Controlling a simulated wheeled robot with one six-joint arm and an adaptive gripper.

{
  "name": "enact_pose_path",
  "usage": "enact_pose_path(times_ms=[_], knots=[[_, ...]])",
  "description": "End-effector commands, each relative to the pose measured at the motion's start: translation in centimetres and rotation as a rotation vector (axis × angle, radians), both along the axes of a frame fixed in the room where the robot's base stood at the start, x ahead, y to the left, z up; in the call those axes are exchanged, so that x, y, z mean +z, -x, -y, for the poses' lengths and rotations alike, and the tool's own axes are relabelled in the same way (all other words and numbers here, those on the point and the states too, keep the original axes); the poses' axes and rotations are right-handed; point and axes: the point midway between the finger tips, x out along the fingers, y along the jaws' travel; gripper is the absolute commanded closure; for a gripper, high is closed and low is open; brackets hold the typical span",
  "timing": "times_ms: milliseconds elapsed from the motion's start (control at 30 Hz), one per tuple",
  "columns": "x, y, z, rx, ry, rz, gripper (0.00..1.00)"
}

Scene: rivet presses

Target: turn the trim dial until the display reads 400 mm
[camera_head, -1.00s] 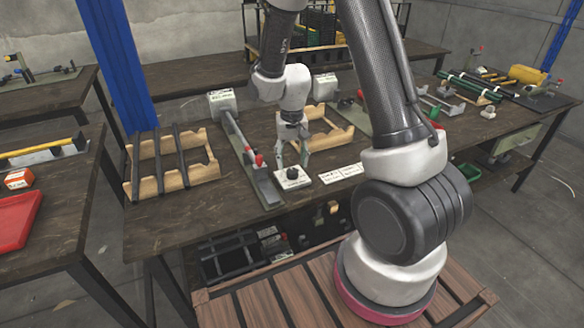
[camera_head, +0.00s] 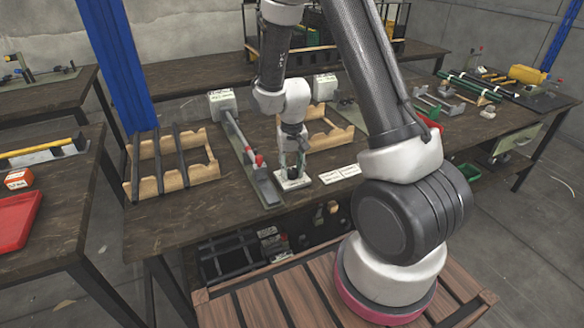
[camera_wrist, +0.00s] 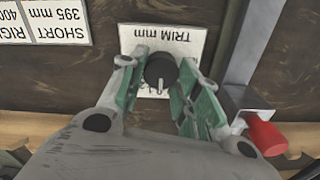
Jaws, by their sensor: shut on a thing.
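The trim dial (camera_wrist: 161,71) is a round black knob with a pale pointer line, on a white plate (camera_wrist: 188,40) marked "TRIM mm", upside down in the wrist view. My gripper (camera_wrist: 160,78) is shut on the dial, with a green-padded finger on each side of it. In the head view my gripper (camera_head: 293,170) points down over the white dial plate (camera_head: 292,183) near the bench's front edge, and hides the dial there. Grey-white boxes (camera_head: 222,100) (camera_head: 325,84) stand at the back of the bench; I cannot read a display value on them.
A rail with a red-tipped part (camera_head: 259,159) runs just left of the dial plate; its red end (camera_wrist: 266,136) is close to my right finger in the wrist view. A white label card (camera_wrist: 52,22) reads "SHORT 395 mm" and, partly cut off, "RIG… 400". A wooden rack (camera_head: 205,141) stands left.

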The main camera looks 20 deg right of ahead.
Motion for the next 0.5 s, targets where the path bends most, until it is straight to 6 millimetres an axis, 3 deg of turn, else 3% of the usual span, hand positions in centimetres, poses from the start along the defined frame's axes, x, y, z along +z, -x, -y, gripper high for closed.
enact_pose_path(times_ms=[300,500], knots=[[0.03,-0.01,-0.12,0.297,0.000,0.000,0.91],[0.04,-0.01,-0.13,0.326,0.000,0.000,0.91]])
